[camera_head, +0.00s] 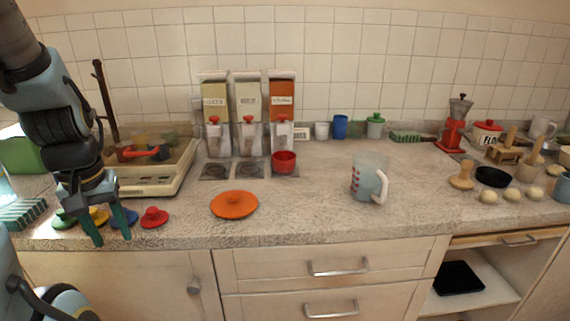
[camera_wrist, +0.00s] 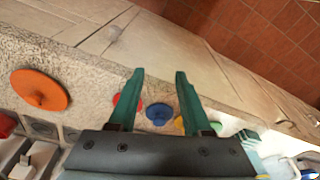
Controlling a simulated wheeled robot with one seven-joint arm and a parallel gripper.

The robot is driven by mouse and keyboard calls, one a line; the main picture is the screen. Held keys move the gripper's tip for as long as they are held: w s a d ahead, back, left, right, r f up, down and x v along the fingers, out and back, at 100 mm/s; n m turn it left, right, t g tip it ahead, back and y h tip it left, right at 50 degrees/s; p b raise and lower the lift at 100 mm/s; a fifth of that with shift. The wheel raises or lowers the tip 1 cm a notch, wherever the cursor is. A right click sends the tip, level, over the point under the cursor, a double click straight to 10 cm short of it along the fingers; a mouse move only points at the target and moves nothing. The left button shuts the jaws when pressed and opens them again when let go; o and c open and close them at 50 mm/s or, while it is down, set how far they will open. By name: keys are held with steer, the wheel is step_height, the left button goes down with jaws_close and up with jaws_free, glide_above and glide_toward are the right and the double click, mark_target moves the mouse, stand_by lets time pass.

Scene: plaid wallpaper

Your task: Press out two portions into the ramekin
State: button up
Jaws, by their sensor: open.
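Three dispensers stand against the back wall: a left one (camera_head: 215,100), a middle one (camera_head: 248,100) and an orange-fronted right one (camera_head: 282,100). Each has a label and a red-topped part lower down. A small red ramekin (camera_head: 284,162) sits under the right dispenser; its inside is too small to read. Part of a red object at the left edge of the wrist view may be it. My gripper (camera_head: 110,228) is open and empty at the counter's front left, pointing down, well away from the dispensers. In the wrist view its fingers (camera_wrist: 160,72) are spread.
Near my gripper lie small green, yellow, blue and red lids (camera_head: 154,217). A large orange lid (camera_head: 234,205) lies before the dispensers. A measuring jug (camera_head: 369,179) stands right of centre, with bare counter around it. A beige tray (camera_head: 150,182) stands left.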

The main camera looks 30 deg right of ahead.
steer(key=shift+c, duration=0.2)
jaws_close()
stand_by(1.5)
